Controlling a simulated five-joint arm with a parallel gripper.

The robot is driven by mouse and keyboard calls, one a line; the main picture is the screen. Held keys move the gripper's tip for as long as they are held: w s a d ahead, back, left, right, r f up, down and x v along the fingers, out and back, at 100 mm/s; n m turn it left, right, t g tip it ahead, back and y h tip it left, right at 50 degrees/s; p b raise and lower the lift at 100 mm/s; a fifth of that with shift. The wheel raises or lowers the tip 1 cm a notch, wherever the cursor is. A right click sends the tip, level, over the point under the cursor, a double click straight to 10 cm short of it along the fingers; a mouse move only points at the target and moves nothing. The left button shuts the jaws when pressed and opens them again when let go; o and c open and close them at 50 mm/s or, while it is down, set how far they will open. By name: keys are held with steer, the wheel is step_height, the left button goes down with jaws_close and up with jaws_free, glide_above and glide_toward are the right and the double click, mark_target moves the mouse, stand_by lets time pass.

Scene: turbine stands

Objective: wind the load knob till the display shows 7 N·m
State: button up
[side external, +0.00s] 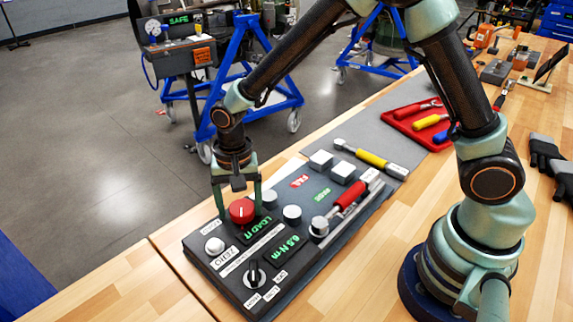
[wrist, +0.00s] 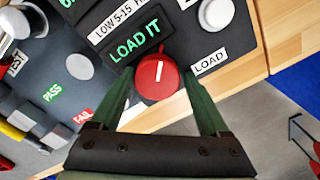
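The red load knob (side external: 242,211) has a white pointer line and sits on the dark console (side external: 225,288). It also shows in the wrist view (wrist: 156,82). My gripper (side external: 238,210) is over it, pointing down, with one finger on each side. In the wrist view the fingertips (wrist: 158,72) look spread slightly wider than the knob; contact is not clear. The green torque display (side external: 286,249) appears to read 6.5 N·m, its first digit small. A second display (side external: 257,229) reads LOAD IT, clearer in the wrist view (wrist: 135,46).
A white ZERO button (side external: 214,245) and a black selector (side external: 254,274) sit close to the knob. Pale round posts (side external: 292,214) and a red-handled torque wrench (side external: 349,195) lie behind. A yellow-handled wrench (side external: 371,158) is on the grey mat. The wooden bench is clear in front.

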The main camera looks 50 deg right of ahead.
steer(key=shift+s+d+f, duration=0.15)
steer(key=shift+s, duration=0.2)
steer(key=shift+w+r, duration=0.15)
steer(key=shift+r, duration=2.45)
steer(key=shift+c, duration=0.2)
steer(key=n, duration=0.1)
steer(key=r+n, duration=0.1)
steer(key=n, duration=0.1)
steer(key=shift+r, duration=0.15)
steer(key=n, duration=0.1)
steer(key=r+n, duration=0.1)
steer(key=n, duration=0.2)
steer(key=shift+r, duration=0.25)
steer(key=shift+f+n, duration=0.25)
steer(key=shift+n, duration=0.15)
steer(key=shift+f, duration=3.7)
